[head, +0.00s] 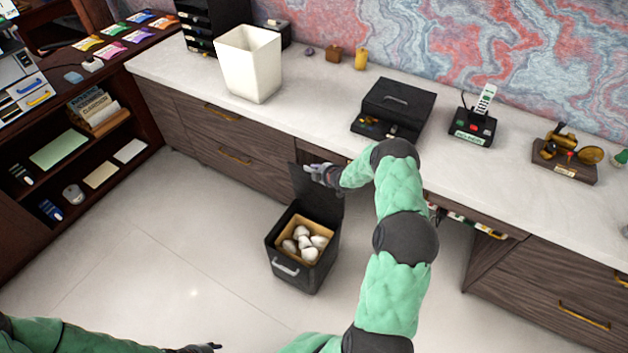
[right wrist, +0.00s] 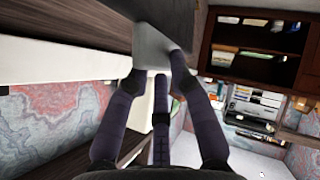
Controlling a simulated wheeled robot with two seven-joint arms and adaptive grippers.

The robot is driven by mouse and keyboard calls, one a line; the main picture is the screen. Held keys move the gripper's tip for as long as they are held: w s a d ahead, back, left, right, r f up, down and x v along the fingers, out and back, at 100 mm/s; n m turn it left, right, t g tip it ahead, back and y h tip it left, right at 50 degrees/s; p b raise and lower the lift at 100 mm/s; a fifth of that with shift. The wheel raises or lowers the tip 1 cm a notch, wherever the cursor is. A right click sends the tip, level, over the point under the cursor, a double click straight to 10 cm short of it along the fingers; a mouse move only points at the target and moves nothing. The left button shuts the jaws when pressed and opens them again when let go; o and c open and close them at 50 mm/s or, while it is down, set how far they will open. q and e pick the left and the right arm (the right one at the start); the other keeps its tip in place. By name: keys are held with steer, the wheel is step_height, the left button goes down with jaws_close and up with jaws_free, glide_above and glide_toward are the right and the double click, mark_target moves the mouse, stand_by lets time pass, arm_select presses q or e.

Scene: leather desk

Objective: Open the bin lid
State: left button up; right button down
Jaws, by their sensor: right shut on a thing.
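The black bin (head: 290,268) stands on the floor in front of the drawers. Its lid (head: 322,199) is raised, standing about upright at the bin's back edge. Crumpled white balls (head: 303,240) lie inside the tan-lined bin. My right gripper (head: 318,172) is at the top of the lid, shut on it. In the right wrist view its dark fingers (right wrist: 158,60) close at a grey panel (right wrist: 158,30), which seems to be the lid; the exact contact is partly hidden. My left gripper (head: 205,347) is low at the bottom edge, away from the bin; its opening is unclear.
The pale counter (head: 330,130) with wood drawers (head: 235,155) runs behind the bin. On it stand a white container (head: 250,65), a black box (head: 398,103) and a phone (head: 480,115). A dark shelf (head: 80,150) is at left. The floor (head: 160,270) left of the bin is clear.

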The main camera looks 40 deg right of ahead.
steer(key=shift+w+d+f, duration=0.1)
steer(key=shift+w+d, duration=0.15)
steer(key=shift+d, duration=0.2)
steer(key=shift+a+r, duration=0.2)
steer(key=shift+d, duration=0.1)
steer(key=shift+w+r, duration=0.15)
steer(key=shift+r, duration=0.05)
stand_by(0.4)
steer(key=c, duration=1.2)
jaws_free()
steer(key=shift+f, duration=0.25)
steer(key=shift+s, duration=0.2)
